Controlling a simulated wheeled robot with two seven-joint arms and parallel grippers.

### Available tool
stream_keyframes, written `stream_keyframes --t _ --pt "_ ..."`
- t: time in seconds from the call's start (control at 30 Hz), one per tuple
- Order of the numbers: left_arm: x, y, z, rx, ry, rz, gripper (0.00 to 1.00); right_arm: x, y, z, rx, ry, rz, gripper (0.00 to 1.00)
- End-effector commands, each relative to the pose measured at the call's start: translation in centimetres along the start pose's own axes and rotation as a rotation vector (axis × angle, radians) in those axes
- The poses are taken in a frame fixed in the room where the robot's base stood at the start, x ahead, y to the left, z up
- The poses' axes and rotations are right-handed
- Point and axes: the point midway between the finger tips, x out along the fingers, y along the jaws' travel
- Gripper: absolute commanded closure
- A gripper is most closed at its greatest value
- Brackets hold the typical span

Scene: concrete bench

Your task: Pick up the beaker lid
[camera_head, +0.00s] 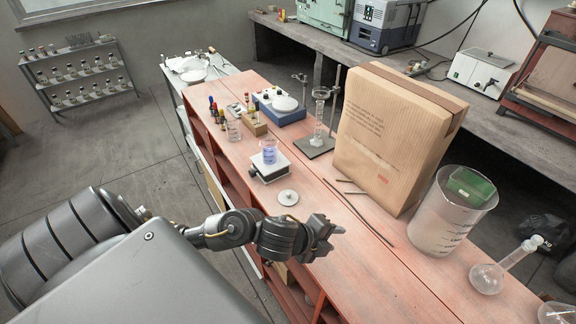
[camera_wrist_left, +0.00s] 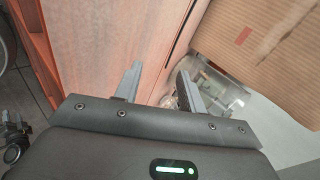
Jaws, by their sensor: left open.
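The beaker lid (camera_head: 288,197), a small round pale disc with a knob on top, lies flat on the red bench (camera_head: 227,164) in the head view. A small beaker with blue liquid (camera_head: 270,152) stands behind it on a white-topped device (camera_head: 268,169). My left gripper (camera_head: 328,230) is above the front part of the bench, to the right of the lid and nearer, apart from it. In the left wrist view its two fingers (camera_wrist_left: 160,78) are spread with nothing between them. The lid does not show in that view. My right gripper is not in view.
A tall cardboard package (camera_head: 385,130) stands at the right, with thin dark rods (camera_head: 357,213) lying before it. A large beaker holding a green object (camera_head: 440,225) and a round flask (camera_head: 487,278) stand farther right. The bench around the lid is clear.

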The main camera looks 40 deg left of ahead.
Motion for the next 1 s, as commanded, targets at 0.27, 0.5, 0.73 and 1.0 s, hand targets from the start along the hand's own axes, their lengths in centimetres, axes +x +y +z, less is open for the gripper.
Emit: stream_keyframes --t 0.27,0.5,0.73,1.0 --pt "-0.3 -3.5 7.8 0.994 0.110 0.136 0.60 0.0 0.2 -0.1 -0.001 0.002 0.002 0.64" --pt "-4.8 -3.8 17.6 1.382 0.147 0.406 0.60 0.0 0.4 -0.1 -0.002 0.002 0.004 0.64" --pt "-7.1 -3.7 20.9 1.463 0.168 0.512 0.60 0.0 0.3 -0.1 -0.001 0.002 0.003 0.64" --pt "-5.0 -2.4 21.3 1.462 0.173 0.516 0.60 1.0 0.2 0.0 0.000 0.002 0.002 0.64"
